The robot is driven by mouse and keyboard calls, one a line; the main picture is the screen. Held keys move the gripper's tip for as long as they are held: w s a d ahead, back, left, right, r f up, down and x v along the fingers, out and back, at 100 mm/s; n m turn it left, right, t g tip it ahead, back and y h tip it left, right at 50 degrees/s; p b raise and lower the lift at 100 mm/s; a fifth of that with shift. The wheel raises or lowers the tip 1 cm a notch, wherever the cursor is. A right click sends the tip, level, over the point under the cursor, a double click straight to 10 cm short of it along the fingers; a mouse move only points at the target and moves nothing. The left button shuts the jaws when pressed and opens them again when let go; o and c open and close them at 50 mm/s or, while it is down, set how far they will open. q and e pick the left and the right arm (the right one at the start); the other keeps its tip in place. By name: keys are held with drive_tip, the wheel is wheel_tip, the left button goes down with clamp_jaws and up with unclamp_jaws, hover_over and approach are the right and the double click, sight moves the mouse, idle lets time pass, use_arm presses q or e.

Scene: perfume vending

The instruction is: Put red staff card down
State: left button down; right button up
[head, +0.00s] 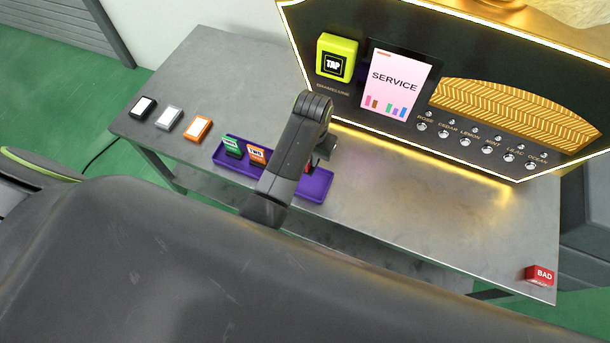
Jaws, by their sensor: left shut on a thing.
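A long purple tray (315,188) lies on the grey table, with a green card (232,146) and an orange card (257,154) standing in its left part. My left gripper (318,159) is over the right part of the tray, pointing down and shut on the red staff card (310,168). Only a small red sliver of the card shows beside the gripper; the rest is hidden. I cannot tell whether the card touches the tray floor. My right gripper is not in view.
The grey table (400,215) is clear to the right of the tray up to a red BAD block (539,275). Black, grey and orange small devices (197,129) lie at the left. A vending panel with a SERVICE screen (394,80) and yellow-green TAP reader (337,58) stands behind.

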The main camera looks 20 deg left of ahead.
sight(312, 168)
use_arm(q)
drive_tip(key=shift+d, duration=0.1)
wheel_tip(312, 168, down, 5)
drive_tip(key=shift+d+f, duration=0.1)
drive_tip(key=shift+f, duration=0.05)
drive_tip(key=shift+f+b, duration=0.45)
drive_tip(key=shift+f, duration=1.85)
drive_tip(key=c, duration=1.6)
unclamp_jaws()
drive_tip(key=shift+f, duration=0.1)
drive_tip(key=shift+o, duration=0.2)
wheel_tip(312, 168, up, 12)
drive_tip(key=shift+r+p, duration=0.15)
drive_tip(key=shift+p, duration=0.55)
